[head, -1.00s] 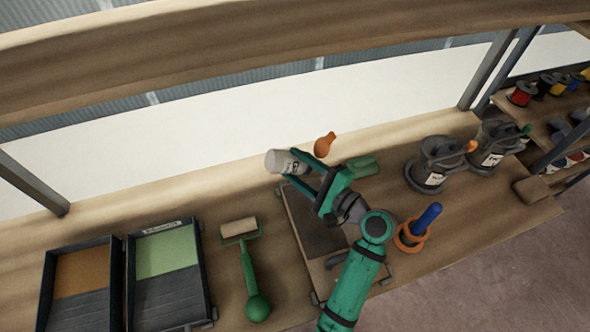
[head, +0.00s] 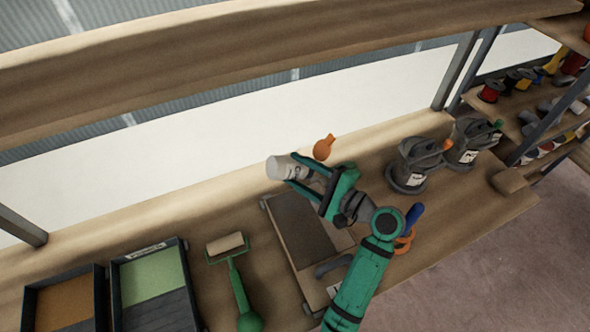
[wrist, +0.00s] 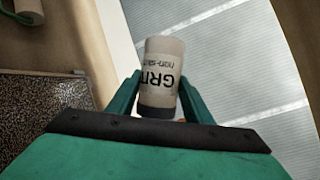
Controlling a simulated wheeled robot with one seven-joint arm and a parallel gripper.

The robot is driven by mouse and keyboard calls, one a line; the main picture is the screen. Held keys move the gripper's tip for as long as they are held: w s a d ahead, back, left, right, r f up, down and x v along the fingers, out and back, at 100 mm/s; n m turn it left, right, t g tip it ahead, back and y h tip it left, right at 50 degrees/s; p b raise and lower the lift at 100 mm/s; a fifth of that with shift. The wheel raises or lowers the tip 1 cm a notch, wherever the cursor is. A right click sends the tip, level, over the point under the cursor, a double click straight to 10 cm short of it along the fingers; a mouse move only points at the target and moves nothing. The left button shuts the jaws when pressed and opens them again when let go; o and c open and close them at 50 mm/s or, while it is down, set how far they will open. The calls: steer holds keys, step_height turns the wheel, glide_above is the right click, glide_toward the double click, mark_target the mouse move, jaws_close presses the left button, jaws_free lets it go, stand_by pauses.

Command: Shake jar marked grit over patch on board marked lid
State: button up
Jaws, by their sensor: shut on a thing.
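My gripper (head: 303,180) is shut on the grit jar (head: 281,167), a pale jar with a dark end. In the wrist view the jar (wrist: 162,65) shows the letters "GRIT" and sits between the two green fingers. In the head view it lies tilted on its side, over or just beyond the far edge of the board. The board (head: 272,212) lies on the bench with a dark rectangular patch (head: 303,232) on it, partly hidden by my arm. A dark speckled surface (wrist: 40,110) shows at the left of the wrist view. I see no falling grit.
A green roller (head: 230,262) lies left of the board, beside trays of green (head: 150,275) and brown (head: 65,300). An orange scoop-like thing (head: 323,147) is behind the gripper. Dark cans (head: 412,165) stand right. A blue-handled thing with an orange ring (head: 413,217) is near my arm.

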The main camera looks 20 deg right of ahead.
steer(key=shift+s+r, duration=0.3)
steer(key=shift+s, duration=0.35)
steer(key=shift+s+r, duration=0.3)
steer(key=shift+s, duration=0.35)
steer(key=shift+s+d+f, duration=0.1)
steer(key=shift+s+f, duration=0.2)
steer(key=shift+s, duration=0.3)
steer(key=shift+s+d+f, duration=0.1)
steer(key=shift+s+f, duration=0.15)
steer(key=shift+s, duration=0.35)
steer(key=shift+s+r, duration=0.55)
steer(key=shift+s, duration=5.45)
steer(key=shift+w+a, duration=0.15)
steer(key=shift+w, duration=7.2)
steer(key=shift+w+a+r, duration=0.15)
steer(key=shift+w+r, duration=0.2)
steer(key=shift+w, duration=0.4)
steer(key=shift+w+r, duration=0.2)
steer(key=shift+w, duration=0.25)
steer(key=shift+w+r, duration=0.2)
steer(key=shift+w, duration=0.25)
